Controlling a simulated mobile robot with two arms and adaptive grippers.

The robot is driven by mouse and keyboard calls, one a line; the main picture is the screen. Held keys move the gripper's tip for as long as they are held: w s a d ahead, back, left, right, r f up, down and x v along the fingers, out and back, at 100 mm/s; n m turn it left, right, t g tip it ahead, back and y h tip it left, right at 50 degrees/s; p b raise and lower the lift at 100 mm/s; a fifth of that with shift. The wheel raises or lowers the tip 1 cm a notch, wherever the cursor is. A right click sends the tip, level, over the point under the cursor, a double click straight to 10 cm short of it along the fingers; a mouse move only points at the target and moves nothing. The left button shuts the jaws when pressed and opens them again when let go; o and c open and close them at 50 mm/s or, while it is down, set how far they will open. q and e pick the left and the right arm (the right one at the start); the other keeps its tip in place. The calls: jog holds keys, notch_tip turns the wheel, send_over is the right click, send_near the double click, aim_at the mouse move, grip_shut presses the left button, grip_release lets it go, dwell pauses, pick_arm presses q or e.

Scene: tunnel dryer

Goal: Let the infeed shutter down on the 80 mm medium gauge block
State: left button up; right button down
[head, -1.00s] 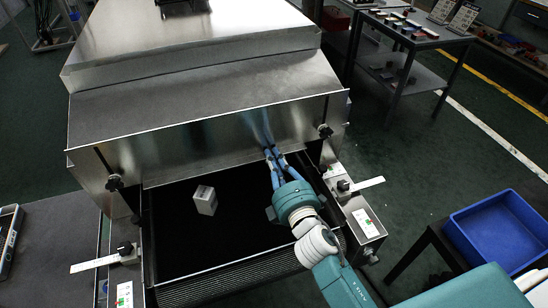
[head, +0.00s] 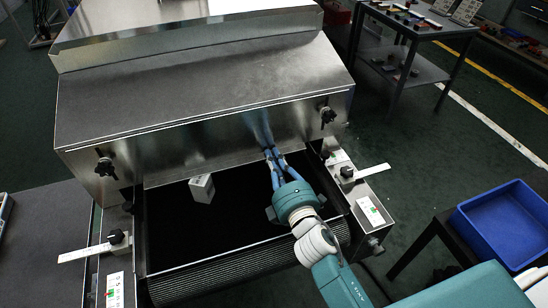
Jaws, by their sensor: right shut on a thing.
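The infeed shutter (head: 190,160) is the steel plate under the hood at the tunnel mouth, with its lower edge above the black belt (head: 235,225). The pale gauge block (head: 203,190) stands on the belt, left of middle. Its upper end meets the shutter's lower edge in the picture; I cannot tell whether they touch. My right gripper (head: 270,153) is shut on the shutter's lower part, right of the block; its fingertips are partly hard to make out. My left gripper is not in view.
Black knobs (head: 105,166) and (head: 328,115) sit on the hood front. Side rails with pointer plates (head: 85,253) and (head: 372,171) flank the belt. A blue crate (head: 510,225) is at right; a table of small parts (head: 420,22) is behind.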

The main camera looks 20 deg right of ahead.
jog(key=c, duration=1.9)
grip_release()
jog(key=shift+f, duration=0.1)
jog(key=shift+o, duration=0.2)
jog(key=s, duration=1.2)
jog(key=shift+d, duration=0.2)
